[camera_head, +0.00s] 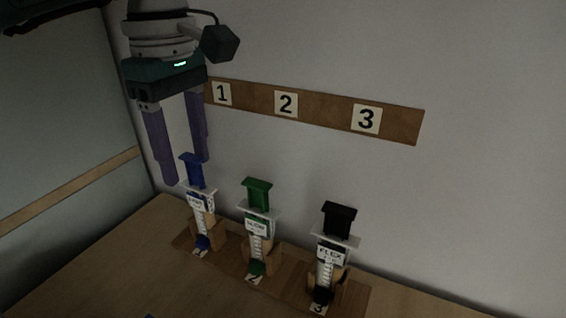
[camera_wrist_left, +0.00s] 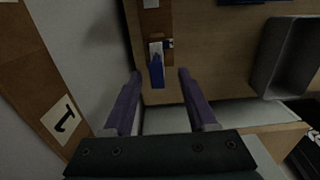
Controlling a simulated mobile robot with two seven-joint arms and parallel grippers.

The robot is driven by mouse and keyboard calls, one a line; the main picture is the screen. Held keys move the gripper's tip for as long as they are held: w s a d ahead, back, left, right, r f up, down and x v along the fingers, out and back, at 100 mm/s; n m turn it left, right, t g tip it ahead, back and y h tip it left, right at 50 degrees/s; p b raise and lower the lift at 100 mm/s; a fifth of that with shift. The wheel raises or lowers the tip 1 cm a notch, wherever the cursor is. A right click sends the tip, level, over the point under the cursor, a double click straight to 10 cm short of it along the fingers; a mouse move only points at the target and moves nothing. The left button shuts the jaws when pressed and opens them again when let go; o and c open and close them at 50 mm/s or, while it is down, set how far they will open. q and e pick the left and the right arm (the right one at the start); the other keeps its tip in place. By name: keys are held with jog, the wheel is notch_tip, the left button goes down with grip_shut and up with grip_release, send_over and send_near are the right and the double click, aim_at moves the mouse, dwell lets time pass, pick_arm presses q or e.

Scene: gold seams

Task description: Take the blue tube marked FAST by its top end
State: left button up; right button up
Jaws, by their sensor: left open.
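The blue tube (camera_head: 203,212) stands upright, leaning slightly, in the leftmost place of a wooden rack (camera_head: 228,256). Its white label is too small to read surely. Its blue top end (camera_head: 193,172) sticks up above a white flange. My left gripper (camera_head: 185,172) comes down from above, open, with its purple fingers on either side of the blue top end. In the left wrist view the blue top (camera_wrist_left: 156,72) lies between the two fingertips (camera_wrist_left: 160,74), with a gap on each side. Whether the fingertips are level with it is hard to tell. My right gripper is not in view.
A green tube (camera_head: 258,222) and a black tube marked FLEX (camera_head: 330,255) stand to the right in the rack. A wooden strip numbered 1 to 3 (camera_head: 325,115) is on the wall behind. A grey tray (camera_wrist_left: 258,70) shows in the wrist view.

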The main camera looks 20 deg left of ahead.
aim_at(196, 185)
pick_arm(q)
jog(key=f, duration=0.5)
jog(key=shift+w+d+f, duration=0.1)
jog(key=shift+d+f, duration=0.05)
jog(key=shift+d, duration=0.1)
jog(key=shift+c, duration=0.2)
grip_shut()
